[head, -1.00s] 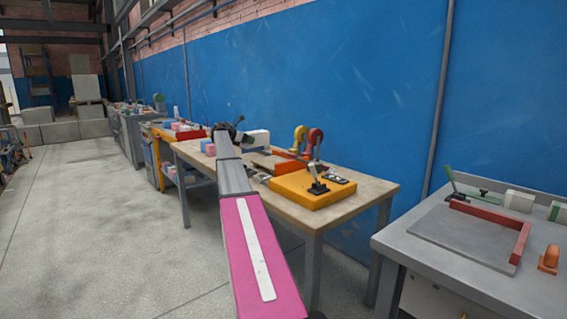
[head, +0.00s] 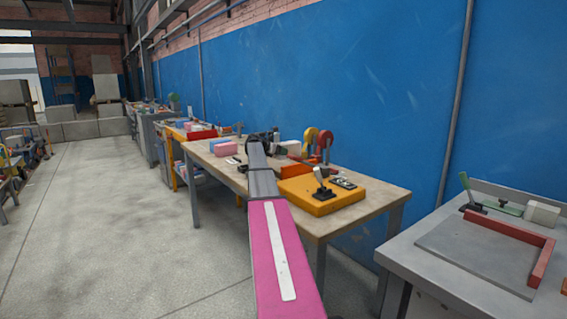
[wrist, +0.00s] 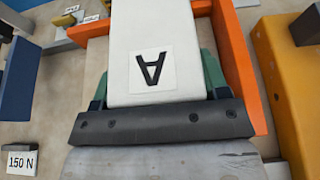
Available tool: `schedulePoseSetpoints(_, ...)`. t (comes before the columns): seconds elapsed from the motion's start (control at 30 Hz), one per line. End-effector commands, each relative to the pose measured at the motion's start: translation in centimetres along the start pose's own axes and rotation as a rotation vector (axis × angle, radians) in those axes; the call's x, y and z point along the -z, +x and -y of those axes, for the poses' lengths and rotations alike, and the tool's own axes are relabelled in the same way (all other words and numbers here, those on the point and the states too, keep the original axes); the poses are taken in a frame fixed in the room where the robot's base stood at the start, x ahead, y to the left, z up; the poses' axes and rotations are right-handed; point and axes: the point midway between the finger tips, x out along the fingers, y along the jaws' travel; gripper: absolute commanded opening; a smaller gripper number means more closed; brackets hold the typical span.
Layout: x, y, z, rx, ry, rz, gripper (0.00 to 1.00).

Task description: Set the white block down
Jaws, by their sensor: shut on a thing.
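The white block (wrist: 150,35) carries a label with a black letter A and lies between the fingers of my gripper (wrist: 155,85) in the wrist view. My gripper is shut on it. An orange angled fence (wrist: 236,50) stands close along the block's right side in the wrist view; I cannot tell whether they touch, or whether the block rests on a surface. In the head view my gripper (head: 262,138) is over the wooden table, and a part of the white block (head: 291,146) shows just right of it. The orange fence (head: 296,169) is partly hidden behind my arm.
The wooden table (head: 370,196) holds a yellow fixture (head: 322,194) with a lever clamp, and red and yellow round-topped pieces (head: 324,142) behind it. Pink blocks (head: 226,149) lie left of my gripper. A grey bench (head: 450,235) with a red fence stands at the right.

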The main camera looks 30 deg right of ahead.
Motion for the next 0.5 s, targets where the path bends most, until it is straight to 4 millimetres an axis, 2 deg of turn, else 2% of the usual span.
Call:
schedulePoseSetpoints(0.03, 0.4, 0.4, 1.1, 0.001, -0.001, 0.002, 0.23)
schedulePoseSetpoints(0.13, 0.8, 1.0, 2.0, 0.0, -0.001, 0.002, 0.23)
schedulePoseSetpoints(0.33, 1.7, 1.5, 2.2, -0.001, -0.001, 0.002, 0.23)
schedulePoseSetpoints(0.5, 3.9, 2.4, 2.2, -0.001, -0.002, 0.001, 0.23)
